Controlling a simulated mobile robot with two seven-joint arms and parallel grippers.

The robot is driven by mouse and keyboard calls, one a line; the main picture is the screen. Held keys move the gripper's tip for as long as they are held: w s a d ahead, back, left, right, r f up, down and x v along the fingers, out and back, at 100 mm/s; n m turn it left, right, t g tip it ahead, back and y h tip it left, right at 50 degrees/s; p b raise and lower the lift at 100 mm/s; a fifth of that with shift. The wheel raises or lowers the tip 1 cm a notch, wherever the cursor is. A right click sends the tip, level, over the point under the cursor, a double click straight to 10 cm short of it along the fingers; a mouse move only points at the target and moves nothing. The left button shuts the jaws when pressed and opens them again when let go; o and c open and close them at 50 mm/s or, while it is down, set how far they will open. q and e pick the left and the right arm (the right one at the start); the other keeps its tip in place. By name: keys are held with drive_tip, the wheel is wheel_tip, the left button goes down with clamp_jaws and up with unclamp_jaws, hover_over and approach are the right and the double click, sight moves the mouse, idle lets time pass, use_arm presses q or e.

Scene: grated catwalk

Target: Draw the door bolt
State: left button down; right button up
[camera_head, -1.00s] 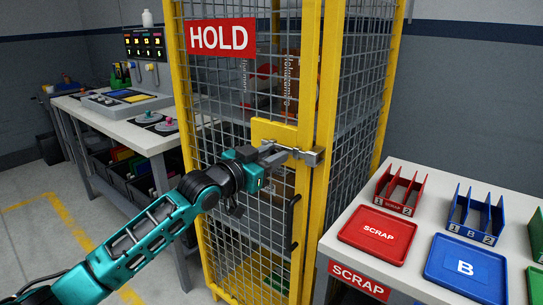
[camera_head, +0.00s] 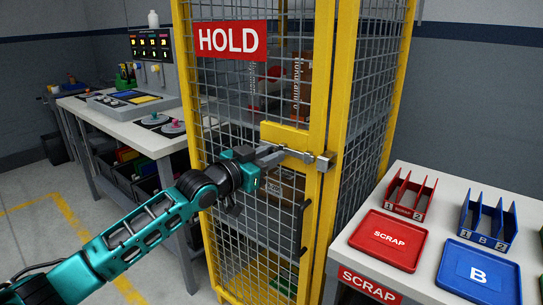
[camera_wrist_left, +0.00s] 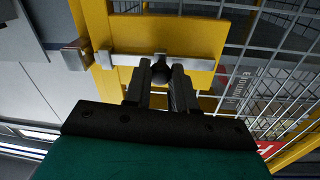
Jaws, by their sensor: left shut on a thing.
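The door bolt (camera_wrist_left: 200,61) is a grey metal bar lying across a yellow plate (camera_head: 284,134) on the mesh cage door. In the left wrist view a dark round knob stands out from the bar. My left gripper (camera_head: 270,154) is shut on this knob, with its fingers (camera_wrist_left: 162,75) on either side. The square metal keeper (camera_head: 325,161) sits on the yellow post; it also shows in the left wrist view (camera_wrist_left: 76,55). The bar's end lies close to the keeper; I cannot tell whether it is fully clear. My right gripper is not in view.
A black door handle (camera_head: 303,226) is below the bolt. A red HOLD sign (camera_head: 231,40) hangs above. At right, a table holds a red SCRAP tray (camera_head: 388,240) and a blue B tray (camera_head: 478,272). A workbench (camera_head: 112,118) stands at left.

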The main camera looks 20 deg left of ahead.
use_arm(q)
drive_tip(key=c, duration=1.1)
unclamp_jaws()
drive_tip(key=shift+w+a, duration=0.1)
drive_tip(key=shift+a, duration=0.2)
drive_tip(key=shift+o, duration=0.8)
drive_tip(key=shift+d, duration=0.1)
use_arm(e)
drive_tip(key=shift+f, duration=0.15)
use_arm(q)
drive_tip(key=v, duration=1.3)
drive_tip(key=shift+p, duration=0.35)
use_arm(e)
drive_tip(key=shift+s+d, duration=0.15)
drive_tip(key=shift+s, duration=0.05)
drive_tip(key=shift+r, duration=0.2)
